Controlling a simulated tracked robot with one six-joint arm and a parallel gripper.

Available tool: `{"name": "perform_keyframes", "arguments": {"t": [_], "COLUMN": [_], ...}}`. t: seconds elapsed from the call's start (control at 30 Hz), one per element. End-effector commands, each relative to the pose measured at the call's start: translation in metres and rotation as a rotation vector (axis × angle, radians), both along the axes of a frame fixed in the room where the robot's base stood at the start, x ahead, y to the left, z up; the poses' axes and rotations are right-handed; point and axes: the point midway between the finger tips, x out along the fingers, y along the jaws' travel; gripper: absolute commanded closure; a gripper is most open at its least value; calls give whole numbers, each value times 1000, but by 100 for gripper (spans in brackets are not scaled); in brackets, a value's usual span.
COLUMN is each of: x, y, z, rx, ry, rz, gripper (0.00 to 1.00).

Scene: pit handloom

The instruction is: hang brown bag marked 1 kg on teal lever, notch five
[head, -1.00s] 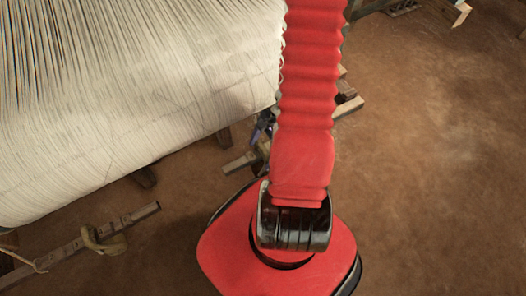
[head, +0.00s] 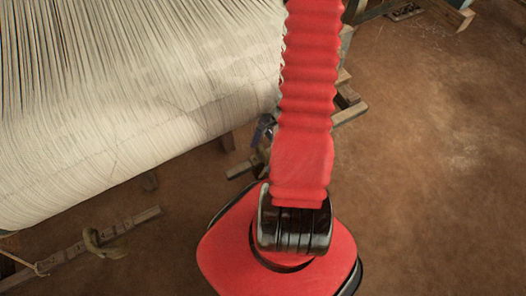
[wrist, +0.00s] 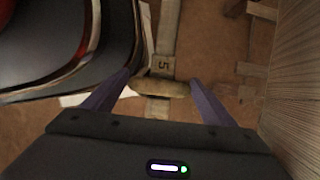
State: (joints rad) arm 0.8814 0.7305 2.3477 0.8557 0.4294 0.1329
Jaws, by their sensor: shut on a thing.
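In the wrist view my gripper (wrist: 160,80) has its two purple fingers on either side of a small tan-brown thing (wrist: 160,88), which fits the top of the brown bag. No 1 kg mark shows. Just beyond it runs a pale grey-brown bar (wrist: 164,40) marked 5. The tan thing overlaps this bar in the picture; whether it touches or hangs on it I cannot tell. The bar does not look clearly teal. In the head view my red arm hides most of the gripper; only a bluish bit (head: 264,128) shows beside it.
A white sheet of warp threads (head: 130,110) fills the upper left of the head view. A notched wooden bar (head: 130,222) with an olive loop (head: 98,243) lies at lower left. Timber pieces (head: 348,105) stand behind my arm. The brown floor (head: 440,180) at right is clear.

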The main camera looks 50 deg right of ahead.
Motion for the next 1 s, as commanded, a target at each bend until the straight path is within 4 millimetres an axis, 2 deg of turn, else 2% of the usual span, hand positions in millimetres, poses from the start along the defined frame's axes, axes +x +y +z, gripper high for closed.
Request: {"name": "perform_keyframes", "arguments": {"t": [1.0], "x": [0], "y": [1], "z": [-6], "rx": [-1], "ry": [1], "rz": [6], "gripper": [83]}}
